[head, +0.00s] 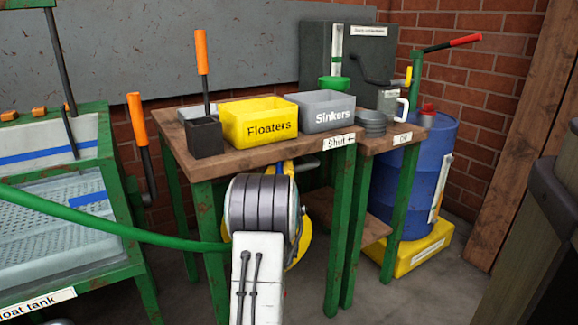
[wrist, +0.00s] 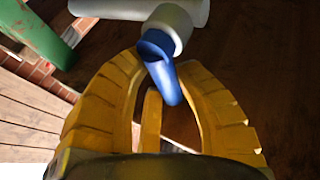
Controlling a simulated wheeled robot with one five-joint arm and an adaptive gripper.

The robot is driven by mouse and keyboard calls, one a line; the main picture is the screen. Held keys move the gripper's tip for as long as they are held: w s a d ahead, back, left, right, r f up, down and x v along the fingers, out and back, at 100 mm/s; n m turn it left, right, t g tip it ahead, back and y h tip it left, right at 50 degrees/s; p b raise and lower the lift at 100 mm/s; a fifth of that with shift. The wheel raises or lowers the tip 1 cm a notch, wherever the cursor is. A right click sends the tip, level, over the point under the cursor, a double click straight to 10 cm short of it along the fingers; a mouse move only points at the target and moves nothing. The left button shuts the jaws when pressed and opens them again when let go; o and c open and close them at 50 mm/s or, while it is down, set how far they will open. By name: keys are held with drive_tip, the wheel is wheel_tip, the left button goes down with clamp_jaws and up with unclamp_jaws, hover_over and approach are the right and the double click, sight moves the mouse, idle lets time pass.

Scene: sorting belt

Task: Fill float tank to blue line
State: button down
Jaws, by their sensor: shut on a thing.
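The float tank (head: 70,245) is a clear-walled tank in a green frame at the left of the head view, cut off by the picture edge. A blue line (head: 90,200) marks its front, and a longer blue stripe crosses its back panel. I cannot make out a water level. In the wrist view my gripper (wrist: 160,68) is shut on a blue lever (wrist: 160,70), which joins a pale grey pipe fitting (wrist: 168,22). In the head view my arm hides most of the gripper, below the table edge near the sign "Shut" (head: 338,142).
A green hose (head: 110,225) crosses from the left toward my arm. The table holds a yellow "Floaters" bin (head: 258,125), a grey "Sinkers" bin (head: 325,113) and a dark box (head: 205,138). An "On" sign (head: 402,138) is farther right. A blue barrel (head: 420,185) stands behind.

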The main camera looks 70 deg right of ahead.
idle(0.3)
drive_tip(key=c, duration=0.8)
unclamp_jaws()
drive_tip(key=shift+c, duration=0.2)
